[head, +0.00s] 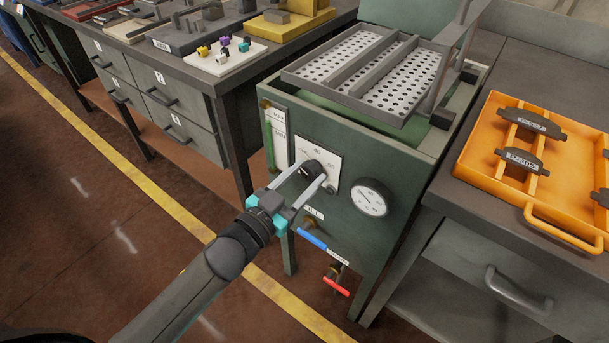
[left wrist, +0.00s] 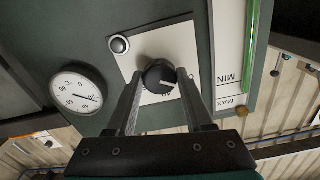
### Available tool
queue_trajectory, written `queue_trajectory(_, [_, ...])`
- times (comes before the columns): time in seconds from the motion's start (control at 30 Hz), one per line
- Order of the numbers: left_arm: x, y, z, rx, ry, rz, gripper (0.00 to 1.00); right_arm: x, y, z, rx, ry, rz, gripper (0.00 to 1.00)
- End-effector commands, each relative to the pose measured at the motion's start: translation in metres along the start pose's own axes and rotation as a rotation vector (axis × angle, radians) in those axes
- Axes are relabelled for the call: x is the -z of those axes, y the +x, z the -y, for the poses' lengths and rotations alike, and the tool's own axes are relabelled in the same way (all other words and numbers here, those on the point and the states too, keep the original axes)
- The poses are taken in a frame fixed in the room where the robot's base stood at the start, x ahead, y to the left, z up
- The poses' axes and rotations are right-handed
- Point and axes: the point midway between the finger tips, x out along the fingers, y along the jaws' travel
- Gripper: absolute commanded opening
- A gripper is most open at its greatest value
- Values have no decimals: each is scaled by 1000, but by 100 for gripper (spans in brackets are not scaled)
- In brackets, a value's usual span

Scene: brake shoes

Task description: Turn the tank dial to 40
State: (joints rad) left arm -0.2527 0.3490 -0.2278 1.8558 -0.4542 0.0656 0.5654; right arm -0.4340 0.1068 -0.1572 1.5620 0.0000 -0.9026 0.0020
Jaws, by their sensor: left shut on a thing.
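The tank dial is a black round knob (head: 308,169) on a white scale plate (head: 329,157) on the front of the green tank (head: 375,155). My left gripper (head: 316,176) is shut on the knob, with one finger on each side. In the left wrist view, the knob (left wrist: 159,77) sits between the two fingers (left wrist: 160,78). A short white mark on the knob points right in that view. The scale appears upside down there, and the fingers hide part of it. The exact setting is hard to read. My right gripper is not in view.
A round gauge (head: 370,198) is right of the dial. A blue-handled valve (head: 312,239) and a red-handled valve (head: 336,287) sit below. A perforated basket (head: 297,72) rests on the tank. An orange tray (head: 478,175) with brake shoes stands on the right bench.

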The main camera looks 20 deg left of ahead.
Motion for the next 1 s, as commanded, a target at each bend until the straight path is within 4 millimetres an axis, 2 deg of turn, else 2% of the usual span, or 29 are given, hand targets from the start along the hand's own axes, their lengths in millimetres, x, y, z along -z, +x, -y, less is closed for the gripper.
queue_trajectory(0.03, [0,0,0,0,0,0,12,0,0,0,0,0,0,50])
queue_trajectory(0.13, [0,0,0,0,0,0,1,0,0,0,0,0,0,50])
queue_trajectory(0.17, [0,0,0,0,0,0,0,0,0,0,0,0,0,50])
queue_trajectory(0.47, [1,0,0,0,31,0,0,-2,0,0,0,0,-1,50])
queue_trajectory(0.57, [1,0,0,1,72,0,0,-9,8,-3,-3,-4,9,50])
queue_trajectory(1.0, [1,0,0,1,432,1,0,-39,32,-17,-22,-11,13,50])
